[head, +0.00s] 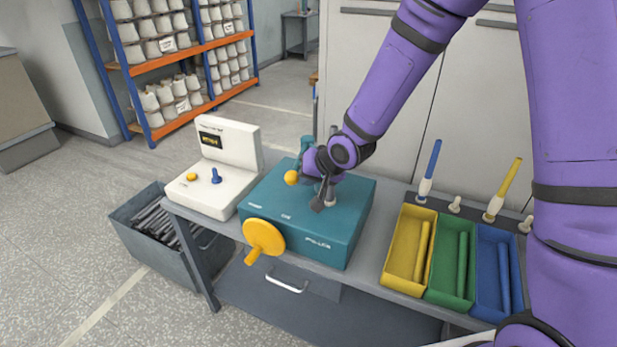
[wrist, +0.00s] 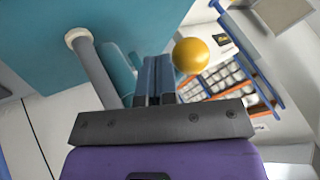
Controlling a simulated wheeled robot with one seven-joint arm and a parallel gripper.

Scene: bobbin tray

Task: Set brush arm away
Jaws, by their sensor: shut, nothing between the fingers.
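The teal machine box (head: 290,217) stands on the bench. A teal arm piece (head: 306,146) shows above its back edge, partly behind my gripper, and a yellow ball knob (head: 291,177) sits just left of my gripper. I take these as the brush arm, but their joint is hidden. My gripper (head: 319,203) is shut and empty over the box top. In the wrist view, the shut fingers (wrist: 154,78) lie left of the yellow ball (wrist: 190,56), with a teal bar (wrist: 118,72) close behind. A grey post (wrist: 92,68) rises from the box beside them; I cannot tell if anything touches.
A yellow handwheel (head: 264,237) is on the box's front. A white control unit (head: 216,170) stands left, and yellow (head: 392,273), green (head: 434,294) and blue (head: 480,307) trays lie right. A grey bin (head: 130,222) is on the floor; bobbin shelves (head: 130,68) stand behind.

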